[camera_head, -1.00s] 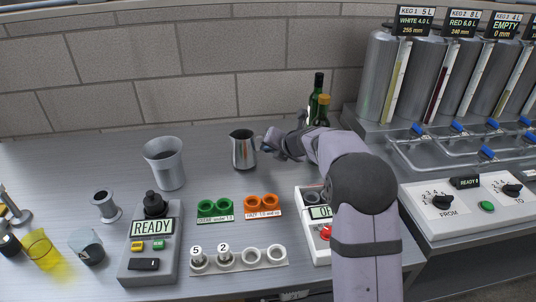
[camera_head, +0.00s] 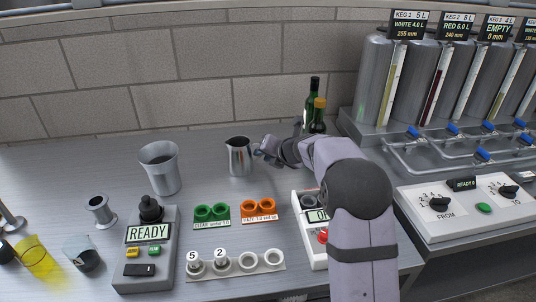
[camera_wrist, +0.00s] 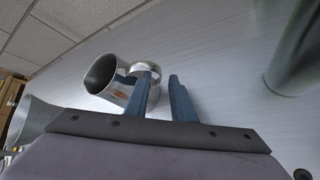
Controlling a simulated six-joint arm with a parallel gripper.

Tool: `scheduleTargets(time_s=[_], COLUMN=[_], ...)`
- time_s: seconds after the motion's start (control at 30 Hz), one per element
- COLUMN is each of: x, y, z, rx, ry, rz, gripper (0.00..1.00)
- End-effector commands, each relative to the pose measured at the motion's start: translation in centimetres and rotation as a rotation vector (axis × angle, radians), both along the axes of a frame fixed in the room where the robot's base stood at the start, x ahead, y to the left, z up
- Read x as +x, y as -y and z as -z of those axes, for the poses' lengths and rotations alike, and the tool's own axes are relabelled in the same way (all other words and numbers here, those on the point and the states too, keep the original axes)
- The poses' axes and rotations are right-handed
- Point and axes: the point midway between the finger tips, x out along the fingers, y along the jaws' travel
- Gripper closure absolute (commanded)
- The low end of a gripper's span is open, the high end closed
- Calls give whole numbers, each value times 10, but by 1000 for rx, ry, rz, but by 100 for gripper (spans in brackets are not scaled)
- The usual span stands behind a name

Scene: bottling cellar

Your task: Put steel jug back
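The steel jug (camera_head: 239,157) stands upright on the grey bench in the head view, left of my gripper (camera_head: 258,150). Its handle side faces the gripper. In the wrist view the shiny jug (camera_wrist: 108,82) appears tilted, with its dark mouth toward the left. My gripper (camera_wrist: 163,78) shows two blue fingers with a clear gap between them. The left finger overlaps the jug's handle in that picture and the right finger is just beyond it. I cannot tell whether the handle lies between the fingers or whether they touch it.
A steel beaker (camera_head: 161,168) stands left of the jug. Bench left of the jug is clear up to the beaker.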

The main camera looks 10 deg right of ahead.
Motion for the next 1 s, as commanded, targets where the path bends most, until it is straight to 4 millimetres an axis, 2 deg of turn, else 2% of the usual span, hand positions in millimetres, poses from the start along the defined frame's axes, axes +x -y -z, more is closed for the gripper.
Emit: scheduleTargets(time_s=[0.27, 0.7, 1.0], x=[-14, -69, -89], y=[7, 29, 37], z=[-15, -58, -73], rx=[1, -1, 0], ry=[3, 3, 2], rz=[2, 1, 1], gripper=[77, 77, 77])
